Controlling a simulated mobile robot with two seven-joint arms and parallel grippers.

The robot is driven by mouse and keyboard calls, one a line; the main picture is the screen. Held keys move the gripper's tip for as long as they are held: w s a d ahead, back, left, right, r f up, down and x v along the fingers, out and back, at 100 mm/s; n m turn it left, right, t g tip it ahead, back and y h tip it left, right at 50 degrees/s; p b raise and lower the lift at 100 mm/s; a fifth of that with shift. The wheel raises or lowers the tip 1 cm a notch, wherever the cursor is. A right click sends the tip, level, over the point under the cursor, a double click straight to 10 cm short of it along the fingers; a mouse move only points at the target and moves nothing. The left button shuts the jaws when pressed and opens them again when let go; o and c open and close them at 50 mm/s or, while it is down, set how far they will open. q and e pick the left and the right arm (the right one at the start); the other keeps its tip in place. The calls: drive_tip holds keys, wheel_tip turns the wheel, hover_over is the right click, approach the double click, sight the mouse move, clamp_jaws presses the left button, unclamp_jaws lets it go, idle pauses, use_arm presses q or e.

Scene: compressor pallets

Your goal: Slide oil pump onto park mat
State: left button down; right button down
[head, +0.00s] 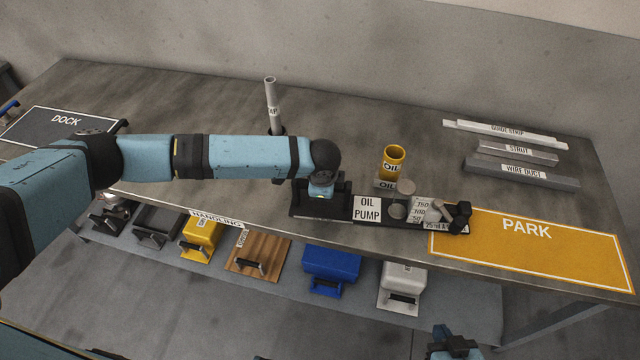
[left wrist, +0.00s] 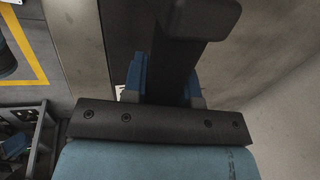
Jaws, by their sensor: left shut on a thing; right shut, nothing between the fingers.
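The oil pump (head: 367,209) is a long black pallet with a white label, bearing a yellow oil cup, grey cylinders and small dark parts. Its right end overlaps the left edge of the orange park mat (head: 560,252); most of it lies on bare bench to the left. My left gripper (head: 322,194) is at the pallet's left end, shut on its dark handle. In the left wrist view a dark bar (left wrist: 175,70) stands between the blue-grey fingers. The arm hides part of the grip. My right gripper (head: 453,345) is low at the bottom edge, shut and empty, away from the bench.
A guide strip (head: 505,133), a strut (head: 517,152) and a wire duct (head: 520,171) lie behind the mat. A grey upright rod (head: 272,105) stands behind my left arm. The dock mat (head: 55,128) is far left. Several handled items sit on a lower shelf.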

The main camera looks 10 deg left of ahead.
sight(426, 215)
use_arm(q)
drive_tip(key=d, duration=0.8)
drive_tip(key=shift+s+d+p, duration=0.1)
drive_tip(key=shift+d+p, duration=0.3)
drive_tip(key=d, duration=0.5)
drive_tip(key=shift+s, duration=0.1)
drive_tip(key=d, duration=0.5)
drive_tip(key=shift+f+b, duration=0.15)
drive_tip(key=shift+b, duration=0.25)
drive_tip(key=shift+s+d+b, duration=0.1)
drive_tip(key=shift+d+b, duration=0.75)
drive_tip(key=shift+d, duration=2.6)
drive_tip(key=c, duration=1.2)
unclamp_jaws()
drive_tip(key=o, duration=0.4)
